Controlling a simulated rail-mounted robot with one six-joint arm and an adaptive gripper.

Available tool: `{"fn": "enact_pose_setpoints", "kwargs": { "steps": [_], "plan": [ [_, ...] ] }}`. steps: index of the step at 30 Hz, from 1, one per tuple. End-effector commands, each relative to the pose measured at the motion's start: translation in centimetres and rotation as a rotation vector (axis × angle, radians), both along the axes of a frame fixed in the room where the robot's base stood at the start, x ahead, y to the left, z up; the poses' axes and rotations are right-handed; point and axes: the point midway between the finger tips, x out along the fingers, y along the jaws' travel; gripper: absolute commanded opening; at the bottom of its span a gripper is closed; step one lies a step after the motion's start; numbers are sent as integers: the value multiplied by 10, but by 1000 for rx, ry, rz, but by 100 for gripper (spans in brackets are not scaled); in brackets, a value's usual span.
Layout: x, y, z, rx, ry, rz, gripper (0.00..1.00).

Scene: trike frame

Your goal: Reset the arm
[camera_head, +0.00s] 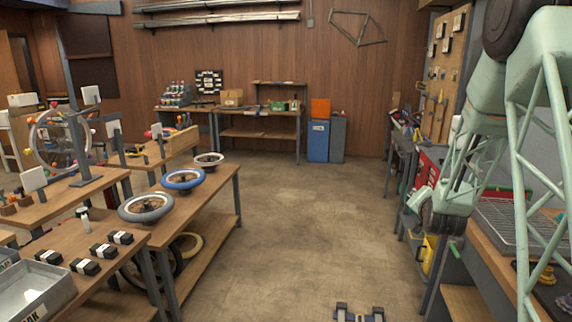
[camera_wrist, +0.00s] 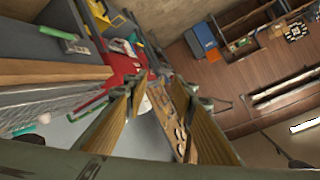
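My pale green arm fills the right side of the head view, above and beside the right-hand workbench (camera_head: 478,238). Its lattice links hang down there, and I cannot clearly make out the fingers in that view. In the wrist view my gripper (camera_wrist: 162,92) shows two fingers with yellowish ribbed inner pads. The fingers stand apart with nothing between them. Beyond them are a red toolbox (camera_wrist: 118,62) and a tool board (camera_wrist: 178,112), both at a distance and seen tilted.
A wire rack (camera_head: 508,222) lies on the right bench near my arm. The middle floor (camera_head: 285,225) is clear.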

Motion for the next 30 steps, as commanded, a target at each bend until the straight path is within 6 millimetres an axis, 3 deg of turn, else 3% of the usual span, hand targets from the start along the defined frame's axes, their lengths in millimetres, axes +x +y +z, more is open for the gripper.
{"fn": "enact_pose_setpoints", "kwargs": {
  "steps": [14,30],
  "plan": [
    [-43,51,52,-38,130,77,24],
    [-112,108,98,-85,276,176,24]
  ]
}}
